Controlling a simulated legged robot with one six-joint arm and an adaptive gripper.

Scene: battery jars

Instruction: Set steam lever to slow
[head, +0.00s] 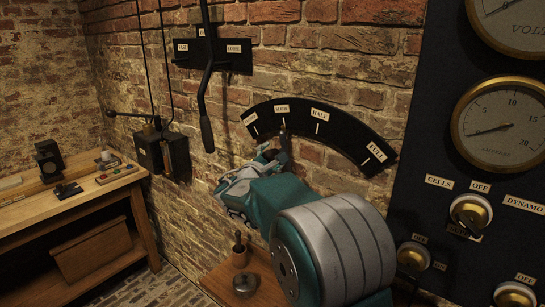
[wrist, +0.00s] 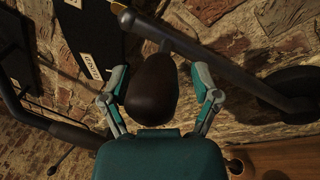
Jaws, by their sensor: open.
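The steam lever shows in the wrist view as a dark rod with a brown knob (wrist: 152,88), running to a round hub at the right. In the head view its thin pointer (head: 283,133) stands below the second label of the black arc plate (head: 345,128), which seems to read SLOW. My gripper (wrist: 158,98) is open, with one finger on each side of the knob. In the head view my gripper (head: 246,182) is at the wall below the arc; my arm hides the lever's hub.
A long hanging lever (head: 205,100) is on the wall up left, before a small labelled plate (head: 237,57). A switch box (head: 163,150) is left of it. A gauge panel (head: 440,140) stands at the right, a workbench (head: 75,205) at the left. A small wooden shelf (head: 215,283) is below.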

